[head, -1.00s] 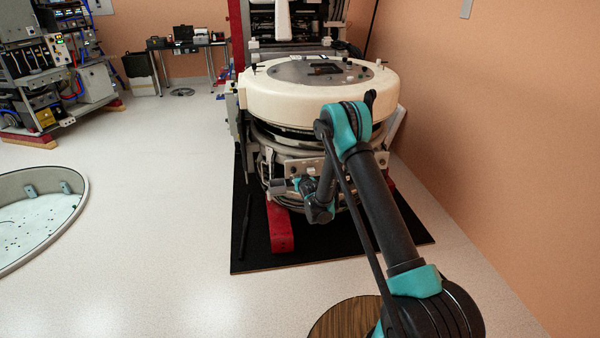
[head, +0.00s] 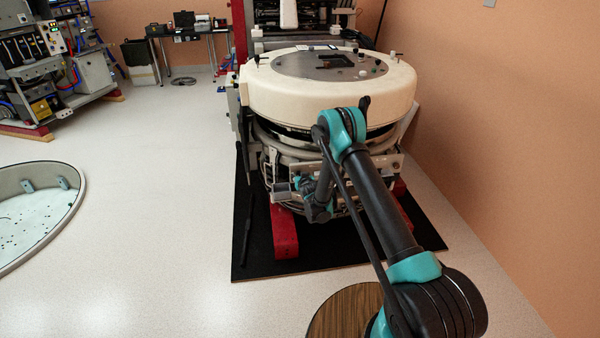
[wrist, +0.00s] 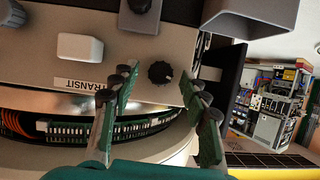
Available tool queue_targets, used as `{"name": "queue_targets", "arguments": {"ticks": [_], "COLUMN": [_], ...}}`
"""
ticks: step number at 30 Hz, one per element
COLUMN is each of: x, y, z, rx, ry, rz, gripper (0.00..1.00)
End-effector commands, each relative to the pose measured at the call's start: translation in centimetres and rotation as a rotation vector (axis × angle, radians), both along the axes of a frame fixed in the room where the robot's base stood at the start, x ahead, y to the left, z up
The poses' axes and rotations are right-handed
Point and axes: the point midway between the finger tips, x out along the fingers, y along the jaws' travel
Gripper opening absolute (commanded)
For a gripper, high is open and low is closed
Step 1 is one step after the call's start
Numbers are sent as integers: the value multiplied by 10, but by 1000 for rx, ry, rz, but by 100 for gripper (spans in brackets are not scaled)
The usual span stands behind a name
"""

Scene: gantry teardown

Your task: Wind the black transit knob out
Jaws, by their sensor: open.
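My gripper (wrist: 159,79) is open, with one green-padded finger on each side of the knob. The fingers look apart from the knob, though depth is hard to judge. In the head view my arm reaches the front of the big cream round machine (head: 330,97); the knob and fingertips cannot be made out there.
A white rectangular button (wrist: 80,47) and a grey box-like part (wrist: 255,15) sit close to the knob on the panel. Below it is an opening with green circuit boards (wrist: 75,131). Red feet (head: 285,235) stand on a black mat (head: 250,262).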

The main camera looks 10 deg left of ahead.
Motion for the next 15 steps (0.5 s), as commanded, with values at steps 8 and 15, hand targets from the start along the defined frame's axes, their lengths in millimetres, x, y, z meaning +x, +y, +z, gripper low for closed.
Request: {"name": "queue_targets", "arguments": {"ticks": [8,15], "x": [-1,-1], "y": [1,1], "z": [-3,-2], "rx": [0,0], "ry": [0,0], "rz": [0,0], "gripper": [46,31]}}
